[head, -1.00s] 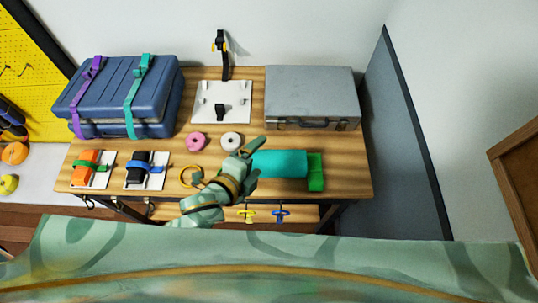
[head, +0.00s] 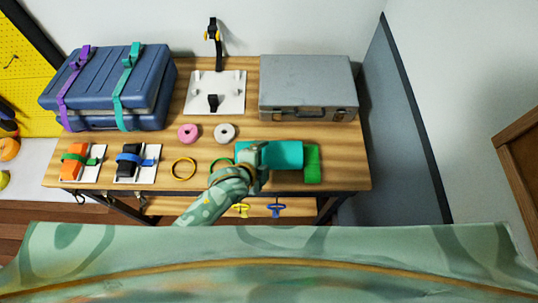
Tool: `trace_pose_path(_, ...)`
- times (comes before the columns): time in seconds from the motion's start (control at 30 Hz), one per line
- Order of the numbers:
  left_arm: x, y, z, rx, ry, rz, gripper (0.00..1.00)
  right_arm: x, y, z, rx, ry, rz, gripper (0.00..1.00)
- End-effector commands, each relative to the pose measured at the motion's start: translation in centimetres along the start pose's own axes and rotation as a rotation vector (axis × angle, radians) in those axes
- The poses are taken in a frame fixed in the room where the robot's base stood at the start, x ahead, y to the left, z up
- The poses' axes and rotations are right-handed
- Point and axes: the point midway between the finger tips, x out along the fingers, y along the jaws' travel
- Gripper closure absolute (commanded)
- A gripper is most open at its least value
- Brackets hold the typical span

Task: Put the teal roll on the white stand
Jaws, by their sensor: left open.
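The teal roll (head: 285,153) lies on its side near the front right of the wooden table. My left gripper (head: 254,157) is open over the left part of the roll. A bit of teal shows to the left of it. I cannot tell whether the fingers touch the roll, as the gripper hides part of it. The white stand (head: 231,99) is a flat plate with short pegs and a black clamp, at the back middle of the table. My right gripper is not in view.
A green block (head: 312,163) sits at the roll's right end. A grey case (head: 309,85) stands behind the roll. Pink (head: 188,133) and white (head: 225,133) rolls lie in front of the stand. A blue strapped case (head: 105,88) is at left.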

Motion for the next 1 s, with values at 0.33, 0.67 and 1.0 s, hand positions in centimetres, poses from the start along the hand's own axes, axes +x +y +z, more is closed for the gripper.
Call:
trace_pose_path(0.33,4.9,0.0,-0.7,0.0,0.001,0.0,0.14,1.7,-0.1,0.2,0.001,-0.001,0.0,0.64)
trace_pose_path(0.67,5.0,-0.1,-0.7,0.001,0.001,-0.001,0.36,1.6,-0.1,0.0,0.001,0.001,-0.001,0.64)
trace_pose_path(1.0,4.9,-0.2,-0.7,0.001,0.001,-0.002,0.49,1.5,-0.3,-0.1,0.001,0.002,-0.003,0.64)
